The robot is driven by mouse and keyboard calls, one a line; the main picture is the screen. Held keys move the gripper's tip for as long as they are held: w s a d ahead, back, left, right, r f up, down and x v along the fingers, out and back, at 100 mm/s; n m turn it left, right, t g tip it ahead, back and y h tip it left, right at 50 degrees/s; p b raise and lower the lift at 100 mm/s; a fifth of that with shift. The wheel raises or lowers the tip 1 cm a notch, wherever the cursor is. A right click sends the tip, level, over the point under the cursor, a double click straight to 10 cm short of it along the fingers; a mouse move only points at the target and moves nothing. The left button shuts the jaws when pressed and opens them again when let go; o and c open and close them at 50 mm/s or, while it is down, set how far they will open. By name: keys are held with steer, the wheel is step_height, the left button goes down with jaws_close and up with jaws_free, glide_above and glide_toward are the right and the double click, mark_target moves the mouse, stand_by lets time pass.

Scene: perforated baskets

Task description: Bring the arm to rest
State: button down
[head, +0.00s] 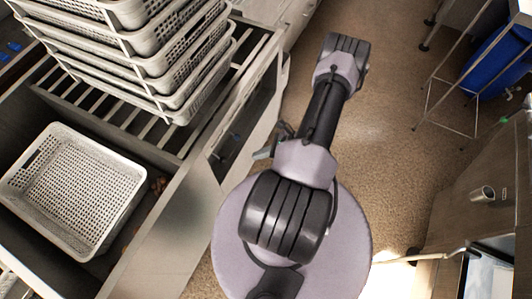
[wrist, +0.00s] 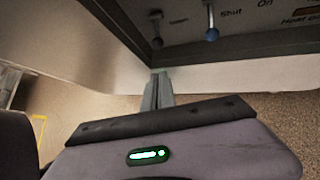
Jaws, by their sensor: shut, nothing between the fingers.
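My gripper (wrist: 159,76) is shut and empty in the wrist view. Its narrow grey fingers point toward a pale machine front. In the head view my arm is folded over my round base, and part of my gripper (head: 262,154) shows beside the arm, close to the counter's side. The rest of the gripper is hidden by the arm there.
A stack of perforated baskets (head: 165,65) stands on a slatted rack at upper left. Another basket (head: 75,190) sits in a sunken bay at left. A machine panel (wrist: 240,25) with switches is close. A blue bin (head: 497,57) stands upper right. Brown floor (head: 395,140) is clear.

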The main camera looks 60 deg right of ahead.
steer(key=shift+s+d+r, duration=0.2)
steer(key=shift+s+d, duration=0.05)
steer(key=shift+s, duration=0.35)
steer(key=shift+s+d+r, duration=0.2)
steer(key=shift+s+d, duration=0.05)
steer(key=shift+s, duration=0.3)
